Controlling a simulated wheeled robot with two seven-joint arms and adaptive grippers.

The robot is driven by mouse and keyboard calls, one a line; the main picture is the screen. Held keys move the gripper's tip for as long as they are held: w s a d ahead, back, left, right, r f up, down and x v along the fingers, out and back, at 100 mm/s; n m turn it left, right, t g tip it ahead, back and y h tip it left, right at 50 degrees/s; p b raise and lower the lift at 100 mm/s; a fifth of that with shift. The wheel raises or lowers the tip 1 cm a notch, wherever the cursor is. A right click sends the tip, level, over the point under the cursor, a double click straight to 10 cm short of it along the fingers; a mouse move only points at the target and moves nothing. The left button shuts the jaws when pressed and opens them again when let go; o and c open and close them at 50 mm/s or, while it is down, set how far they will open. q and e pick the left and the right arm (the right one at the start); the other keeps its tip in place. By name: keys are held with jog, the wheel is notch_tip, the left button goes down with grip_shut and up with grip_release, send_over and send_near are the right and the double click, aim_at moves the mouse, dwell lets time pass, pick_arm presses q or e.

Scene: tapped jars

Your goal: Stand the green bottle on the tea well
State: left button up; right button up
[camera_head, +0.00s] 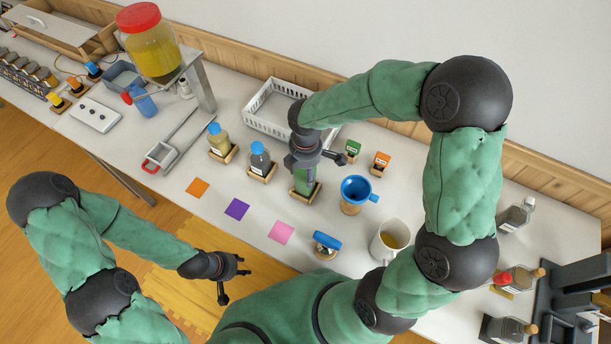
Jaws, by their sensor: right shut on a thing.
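My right gripper (307,158) is shut on the green bottle (304,182) from above. The gripper hides the bottle's upper part. The bottle looks upright, its lower end at a wooden well (315,196); I cannot tell whether it rests in it or is just above. No readable label shows which well is the tea well. My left gripper (233,282) is open and empty near the table's front edge.
A white basket (250,114) stands behind the bottles. A blue funnel (356,190) on a stand and a mug (376,243) are to the right. Orange (198,188), purple (237,209) and pink (281,232) squares lie in front. A red-lidded jar (153,52) stands on a raised shelf.

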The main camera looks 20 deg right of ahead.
jog(key=shift+w+d+f+b, duration=0.15)
jog(key=shift+f+b, duration=0.5)
jog(key=shift+f, duration=1.05)
jog(key=shift+f, duration=0.1)
jog(key=shift+f, duration=0.1)
jog(key=o, duration=1.6)
notch_tip(320, 180, up, 12)
jog(key=p, duration=0.3)
jog(key=shift+r+p, duration=0.2)
jog(key=shift+p, duration=0.15)
